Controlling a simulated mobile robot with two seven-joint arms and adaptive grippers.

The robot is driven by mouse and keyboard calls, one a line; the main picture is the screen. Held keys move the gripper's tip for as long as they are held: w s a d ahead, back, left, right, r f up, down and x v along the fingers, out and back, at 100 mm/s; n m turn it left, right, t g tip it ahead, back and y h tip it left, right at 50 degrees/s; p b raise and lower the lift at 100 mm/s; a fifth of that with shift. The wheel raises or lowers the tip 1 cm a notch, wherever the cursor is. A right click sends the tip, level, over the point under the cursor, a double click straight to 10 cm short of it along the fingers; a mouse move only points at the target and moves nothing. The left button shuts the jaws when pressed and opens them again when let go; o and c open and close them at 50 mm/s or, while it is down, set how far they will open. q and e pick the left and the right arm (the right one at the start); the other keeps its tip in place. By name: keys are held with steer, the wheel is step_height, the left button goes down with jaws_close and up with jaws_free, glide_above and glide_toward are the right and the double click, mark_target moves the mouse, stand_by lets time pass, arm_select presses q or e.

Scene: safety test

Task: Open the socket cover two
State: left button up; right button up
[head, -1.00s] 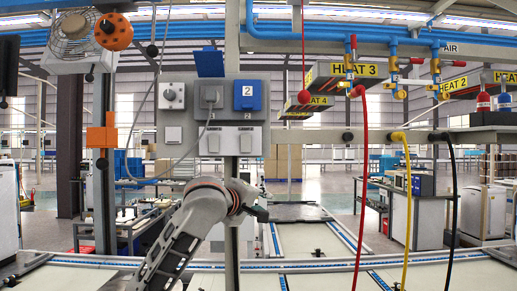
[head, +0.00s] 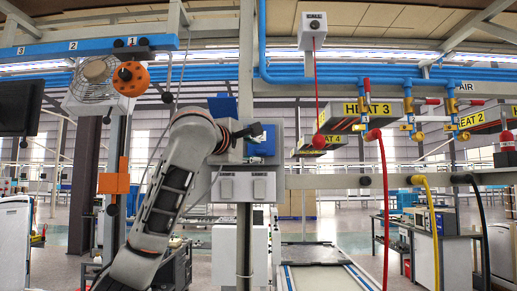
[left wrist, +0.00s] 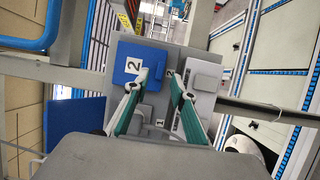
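Socket cover two is a blue square lid with a white "2" label (left wrist: 130,62), lying flat and closed on the grey socket panel. In the head view the blue cover (head: 264,147) is partly hidden behind my gripper. In the head view the left gripper (head: 256,132) is in front of the panel. Another blue lid (left wrist: 76,124) stands raised beside it. My right gripper is not in view.
Two white switches (head: 247,187) sit below the sockets on the panel. A grey post (head: 245,240) carries the panel. Red (head: 384,210) and yellow (head: 432,220) hoses hang at right.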

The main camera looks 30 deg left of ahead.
mark_target(260, 151)
arm_select(q)
steer(key=shift+w+a+p, duration=0.2)
steer(key=shift+w+p, duration=0.15)
steer(key=shift+w, duration=1.35)
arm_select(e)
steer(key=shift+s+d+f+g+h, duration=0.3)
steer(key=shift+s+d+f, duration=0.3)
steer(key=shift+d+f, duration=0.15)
arm_select(q)
steer(key=shift+a, duration=0.1)
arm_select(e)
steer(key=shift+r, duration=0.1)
arm_select(q)
jaws_close()
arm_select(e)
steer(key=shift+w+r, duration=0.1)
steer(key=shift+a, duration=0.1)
